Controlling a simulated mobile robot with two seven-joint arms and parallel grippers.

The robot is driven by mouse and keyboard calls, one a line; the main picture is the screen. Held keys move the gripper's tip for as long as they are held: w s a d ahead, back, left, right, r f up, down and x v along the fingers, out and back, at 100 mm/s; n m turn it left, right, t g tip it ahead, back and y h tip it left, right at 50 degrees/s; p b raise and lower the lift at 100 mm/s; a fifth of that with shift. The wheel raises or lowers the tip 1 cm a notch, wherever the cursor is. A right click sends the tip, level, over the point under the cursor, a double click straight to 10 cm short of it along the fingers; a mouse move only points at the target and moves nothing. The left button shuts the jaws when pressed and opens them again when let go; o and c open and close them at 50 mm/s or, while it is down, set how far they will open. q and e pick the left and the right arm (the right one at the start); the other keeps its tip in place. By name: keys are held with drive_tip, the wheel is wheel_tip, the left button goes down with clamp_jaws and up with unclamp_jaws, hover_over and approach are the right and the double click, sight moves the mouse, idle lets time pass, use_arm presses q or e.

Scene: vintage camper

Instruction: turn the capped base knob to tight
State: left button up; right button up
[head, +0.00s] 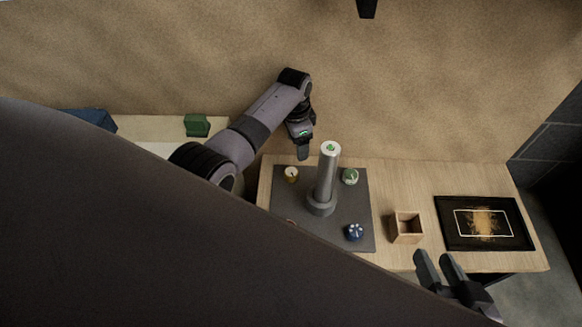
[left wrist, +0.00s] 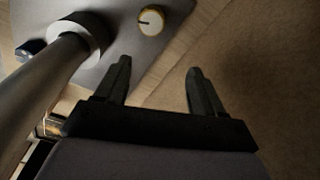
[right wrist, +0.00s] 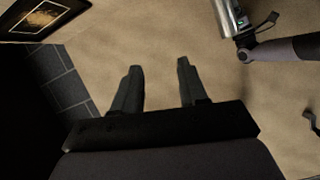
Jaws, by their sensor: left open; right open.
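A grey mat (head: 290,200) on the wooden table bears an upright grey post (head: 325,180) with a round foot and a green mark on top. Around it are a yellow knob with a pale top (head: 291,174), a green and white knob (head: 350,177) and a blue knob (head: 354,232). I cannot tell which is the capped base knob. The yellow knob shows a dark pointer line in the left wrist view (left wrist: 151,20). My left gripper (head: 303,155) is open and empty, behind the post and above the yellow knob. My right gripper (head: 437,257) is open and empty at the table's front right.
An open wooden box (head: 406,228) and a black-framed picture (head: 485,223) lie right of the mat. A green object (head: 197,125) stands on a surface at the left. My own dark body hides the lower left, including part of the mat.

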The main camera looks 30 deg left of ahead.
sight(291, 171)
use_arm(q)
drive_tip(key=n, duration=0.4)
drive_tip(key=s+f+n, duration=0.1)
drive_tip(key=n, duration=0.1)
drive_tip(key=shift+s+a, duration=0.1)
drive_tip(key=shift+a, duration=0.1)
drive_tip(key=n, duration=0.2)
drive_tip(key=s+f+n, duration=0.1)
drive_tip(key=n, duration=0.1)
drive_tip(key=shift+s+a+f+n+g+p, duration=0.2)
drive_tip(key=shift+n+g+p, duration=0.1)
drive_tip(key=shift+n, duration=0.1)
drive_tip(key=shift+f, duration=0.15)
wheel_tip(291, 171, down, 5)
drive_tip(key=b, duration=0.4)
drive_tip(key=shift+d+f, duration=0.1)
drive_tip(key=shift+f, duration=0.05)
drive_tip(key=shift+f+b, duration=0.5)
drive_tip(key=shift+f, duration=0.25)
use_arm(e)
drive_tip(key=shift+w+a+f+t+y, duration=0.25)
drive_tip(key=shift+a+f+t+y, duration=0.15)
drive_tip(key=shift+a+y, duration=0.2)
drive_tip(key=shift+r, duration=0.1)
